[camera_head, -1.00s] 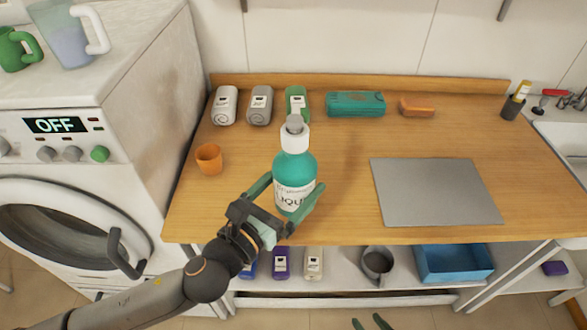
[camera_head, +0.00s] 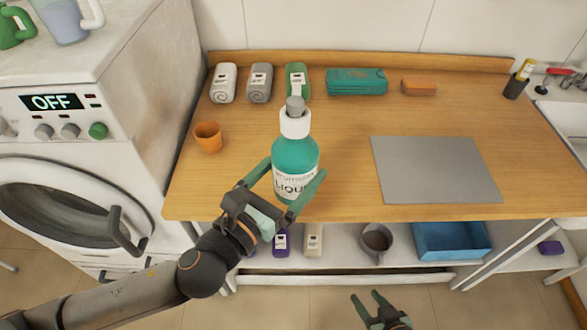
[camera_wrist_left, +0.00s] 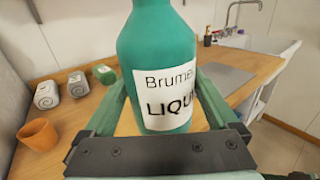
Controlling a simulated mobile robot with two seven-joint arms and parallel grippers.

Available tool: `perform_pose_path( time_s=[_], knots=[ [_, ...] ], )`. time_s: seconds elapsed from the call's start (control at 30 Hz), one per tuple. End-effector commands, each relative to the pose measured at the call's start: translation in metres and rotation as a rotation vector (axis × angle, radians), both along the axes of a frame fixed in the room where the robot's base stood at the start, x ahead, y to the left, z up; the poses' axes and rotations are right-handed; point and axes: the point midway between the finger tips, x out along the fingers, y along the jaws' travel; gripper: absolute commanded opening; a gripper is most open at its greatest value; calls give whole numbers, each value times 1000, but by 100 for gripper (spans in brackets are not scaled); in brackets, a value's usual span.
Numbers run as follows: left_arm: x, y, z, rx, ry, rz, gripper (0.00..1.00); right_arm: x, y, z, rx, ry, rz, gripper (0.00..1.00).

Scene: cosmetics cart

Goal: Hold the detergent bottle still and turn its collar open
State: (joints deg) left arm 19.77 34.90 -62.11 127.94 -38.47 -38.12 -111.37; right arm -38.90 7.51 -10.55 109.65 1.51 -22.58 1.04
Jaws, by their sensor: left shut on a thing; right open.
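The teal detergent bottle (camera_head: 294,157) stands upright near the front edge of the wooden counter, with a white label. Its white collar (camera_head: 295,125) has a grey nozzle on top. My left gripper (camera_head: 293,186) is shut around the lower body of the bottle, one finger on each side. The left wrist view shows the bottle (camera_wrist_left: 160,62) between the fingers, with its collar out of frame. My right gripper (camera_head: 369,300) is open and empty at the bottom of the head view, below the counter's front edge and well apart from the bottle.
An orange cup (camera_head: 208,138) stands left on the counter (camera_head: 345,150). A grey mat (camera_head: 436,170) lies to the right. A lower shelf holds a grey mug (camera_head: 376,240) and a blue bin (camera_head: 452,242).

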Motion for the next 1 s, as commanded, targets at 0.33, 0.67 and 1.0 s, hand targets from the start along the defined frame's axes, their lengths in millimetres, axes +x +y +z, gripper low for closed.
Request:
perform_pose_path(
  time_s=[0.33, 0.67, 1.0],
  knots=[
    [25, 0, -20, -3, -8, 0, 0, 0, 0, -15, 0, 0, 0, 50],
    [48, 0, -41, -4, -7, -1, 0, 0, 0, -28, 0, 0, 0, 50],
    [72, 0, -62, -5, -7, -1, 0, 0, 0, -44, 0, 0, 0, 50]
  ],
)
